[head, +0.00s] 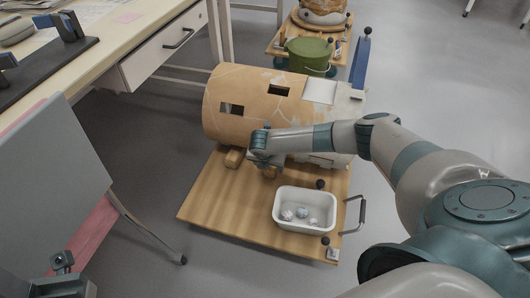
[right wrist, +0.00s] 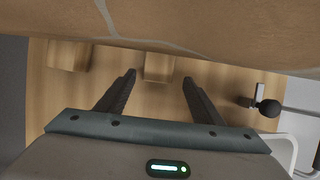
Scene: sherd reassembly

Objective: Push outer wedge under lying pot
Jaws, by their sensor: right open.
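The lying pot (head: 240,88) is a large tan cylinder with pale seams and dark rectangular openings, on its side along the back of a wooden board; its lower curve fills the top of the right wrist view (right wrist: 220,30). Two small wooden wedges lie at its near side: one (head: 233,158) to the left, the other (head: 268,173) by my right gripper. In the right wrist view the left wedge (right wrist: 68,55) is clear of the fingers. My right gripper (right wrist: 158,85) is open, its fingertips either side of the middle wedge (right wrist: 158,68). Contact is unclear. A part of my left arm shows lower left, fingers unseen.
The wooden board (head: 215,205) has black knobs and a handle (head: 358,214). A white tub (head: 304,224) with several small pieces stands on its right part. A green bucket (head: 308,54) is behind the pot. A desk (head: 140,40) and a grey panel (head: 50,170) stand left.

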